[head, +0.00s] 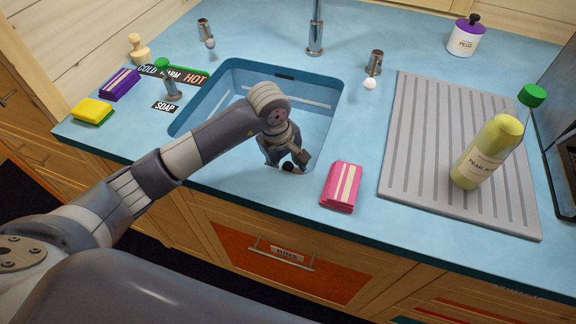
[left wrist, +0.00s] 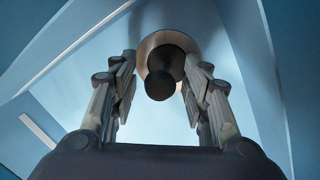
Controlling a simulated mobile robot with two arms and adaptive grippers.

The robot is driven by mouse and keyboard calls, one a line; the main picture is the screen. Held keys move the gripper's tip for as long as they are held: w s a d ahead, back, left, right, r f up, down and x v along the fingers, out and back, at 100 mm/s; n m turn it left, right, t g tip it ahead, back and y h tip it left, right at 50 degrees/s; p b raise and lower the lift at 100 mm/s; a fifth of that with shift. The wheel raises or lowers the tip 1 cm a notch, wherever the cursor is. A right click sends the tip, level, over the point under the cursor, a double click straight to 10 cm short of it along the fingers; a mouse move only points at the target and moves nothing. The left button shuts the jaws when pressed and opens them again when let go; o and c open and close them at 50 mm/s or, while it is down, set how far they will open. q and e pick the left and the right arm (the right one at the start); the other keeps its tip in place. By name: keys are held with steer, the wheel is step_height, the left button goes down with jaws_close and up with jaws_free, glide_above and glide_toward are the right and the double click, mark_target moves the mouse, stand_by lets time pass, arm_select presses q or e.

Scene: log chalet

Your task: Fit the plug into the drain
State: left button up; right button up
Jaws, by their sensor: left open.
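My left gripper (head: 284,160) reaches down into the blue sink (head: 222,92), near its front side. In the left wrist view the left gripper (left wrist: 160,80) is open, with one finger on each side of a dark round plug (left wrist: 160,84). The plug's knob points toward the camera, and neither finger clearly touches it. Behind the plug is a bronze-coloured round rim (left wrist: 160,42), which looks like the drain. I cannot tell whether the plug sits in it or stands off it. In the head view a small dark part of the plug (head: 288,167) shows at the fingers. My right gripper is not in view.
A pink packet (head: 342,186) lies by the sink's front right corner. A bottle (head: 487,150) stands on the ribbed drainboard (head: 405,140). The tap (head: 316,35) stands behind the sink. A yellow sponge (head: 92,111) and a purple packet (head: 120,84) lie at left.

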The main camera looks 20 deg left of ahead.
arm_select(q)
steer(key=shift+r, duration=0.25)
step_height(320, 180, up, 12)
steer(key=s+a+b, duration=0.1)
steer(key=shift+s+a+f, duration=0.2)
steer(key=shift+s, duration=0.2)
